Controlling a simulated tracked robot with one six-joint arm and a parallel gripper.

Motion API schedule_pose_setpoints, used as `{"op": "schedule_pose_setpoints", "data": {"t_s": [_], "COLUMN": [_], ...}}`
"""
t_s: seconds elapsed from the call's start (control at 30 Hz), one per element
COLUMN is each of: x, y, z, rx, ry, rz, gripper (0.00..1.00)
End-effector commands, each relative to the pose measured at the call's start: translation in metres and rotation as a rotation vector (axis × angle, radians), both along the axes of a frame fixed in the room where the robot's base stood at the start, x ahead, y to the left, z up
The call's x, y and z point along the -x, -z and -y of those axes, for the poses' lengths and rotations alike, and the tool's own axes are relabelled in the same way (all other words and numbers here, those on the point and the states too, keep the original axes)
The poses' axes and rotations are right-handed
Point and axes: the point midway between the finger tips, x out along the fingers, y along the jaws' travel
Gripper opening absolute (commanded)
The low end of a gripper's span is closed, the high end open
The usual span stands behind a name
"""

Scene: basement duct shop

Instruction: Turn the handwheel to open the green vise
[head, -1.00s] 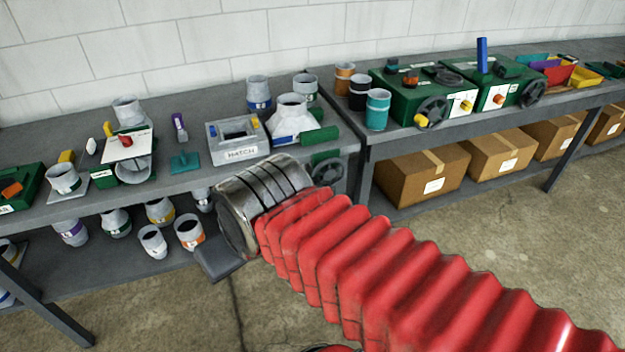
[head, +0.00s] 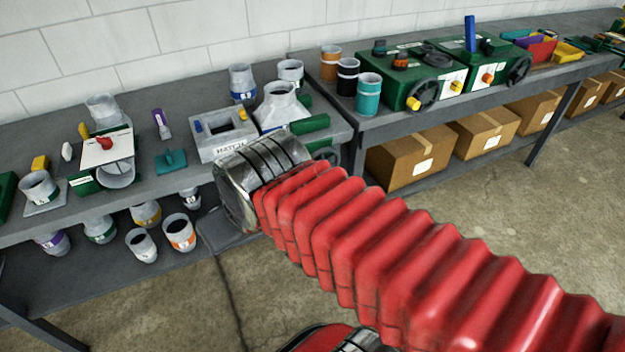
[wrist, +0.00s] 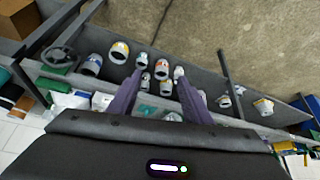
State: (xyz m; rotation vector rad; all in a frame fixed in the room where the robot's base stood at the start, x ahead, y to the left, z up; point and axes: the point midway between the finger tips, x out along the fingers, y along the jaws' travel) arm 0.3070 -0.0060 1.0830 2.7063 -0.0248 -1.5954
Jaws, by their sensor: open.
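The green vise (head: 311,123) sits at the front right corner of the left bench, beside a white funnel-like fitting. Its dark handwheel (head: 327,156) faces the front of the bench and is mostly hidden behind my arm in the head view. In the wrist view the handwheel (wrist: 62,59) shows whole at the left, with green vise body (wrist: 55,83) next to it. My gripper (wrist: 159,76) is open and empty, its two purple fingers spread apart. The handwheel lies well to the left of the fingers, not touched. The vise's jaws cannot be made out.
The left bench (head: 215,182) has several metal fittings on its lower shelf. A grey hatch box (head: 222,135) stands near the vise. The right bench (head: 420,122) carries green machines with handwheels (head: 424,94) and cardboard boxes (head: 409,158) below. The concrete floor in front is clear.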

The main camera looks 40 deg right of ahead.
Motion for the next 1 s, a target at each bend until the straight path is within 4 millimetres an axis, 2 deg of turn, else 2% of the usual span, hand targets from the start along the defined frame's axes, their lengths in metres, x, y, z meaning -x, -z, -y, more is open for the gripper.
{"op": "schedule_pose_setpoints", "data": {"t_s": [0.27,0.6,0.8,1.0], "x": [-0.056,-0.128,-0.159,-0.182], "y": [0.015,0.046,0.069,0.097], "z": [0.048,0.122,0.164,0.201], "rx": [0.059,0.141,0.174,0.183], "ry": [0.083,0.164,0.190,0.201], "rz": [0.071,0.195,0.266,0.335], "gripper": [0.45,0.45,0.45,0.45]}}
